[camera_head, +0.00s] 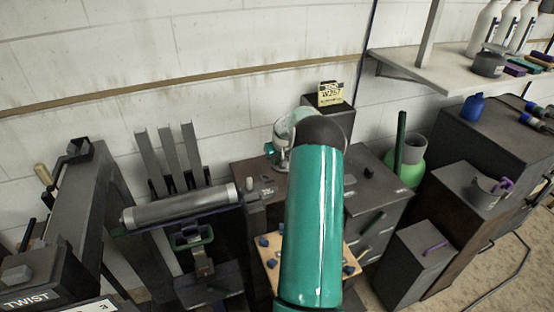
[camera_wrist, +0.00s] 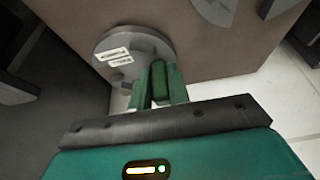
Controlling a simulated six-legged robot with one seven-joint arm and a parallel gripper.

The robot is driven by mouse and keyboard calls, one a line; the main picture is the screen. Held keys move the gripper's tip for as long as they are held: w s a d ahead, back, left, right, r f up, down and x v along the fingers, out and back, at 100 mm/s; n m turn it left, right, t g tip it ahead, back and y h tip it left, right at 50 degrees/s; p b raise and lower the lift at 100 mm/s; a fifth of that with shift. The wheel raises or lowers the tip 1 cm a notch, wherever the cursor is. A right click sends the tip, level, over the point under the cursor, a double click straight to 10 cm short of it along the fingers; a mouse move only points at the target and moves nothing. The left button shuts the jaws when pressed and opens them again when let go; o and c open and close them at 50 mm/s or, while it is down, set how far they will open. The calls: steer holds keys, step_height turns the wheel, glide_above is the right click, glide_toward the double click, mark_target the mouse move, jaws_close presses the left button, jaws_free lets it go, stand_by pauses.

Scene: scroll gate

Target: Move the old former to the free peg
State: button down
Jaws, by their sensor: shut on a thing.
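In the wrist view my gripper (camera_wrist: 158,88) is shut on a dark green upright piece (camera_wrist: 159,76) between its fingers. A round grey disc (camera_wrist: 142,42) with two white labels and a hex nut lies just beyond, against a brown surface; it looks like the old former. I cannot tell whether the green piece is part of it. In the head view my teal arm covers the middle, and my gripper end (camera_head: 280,158) is partly hidden behind it. A wooden board (camera_head: 271,262) with several blue pegs lies below; the arm hides part of it, and I cannot tell which peg is free.
A silver roller (camera_head: 180,207) and dark upright bars (camera_head: 170,155) stand left, with a box marked TWIST (camera_head: 35,298) in front. A yellow sign (camera_head: 331,93) stands behind my arm. A green cylinder (camera_head: 409,168) and dark cabinets (camera_head: 415,265) crowd the right; open floor lies far right.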

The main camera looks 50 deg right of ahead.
steer(key=shift+f, duration=0.2)
stand_by(0.7)
steer(key=c, duration=1.3)
jaws_free()
steer(key=shift+o, duration=0.2)
steer(key=v, duration=1.3)
steer(key=shift+r, duration=0.35)
steer(key=shift+s+a, duration=0.15)
steer(key=shift+a, duration=0.05)
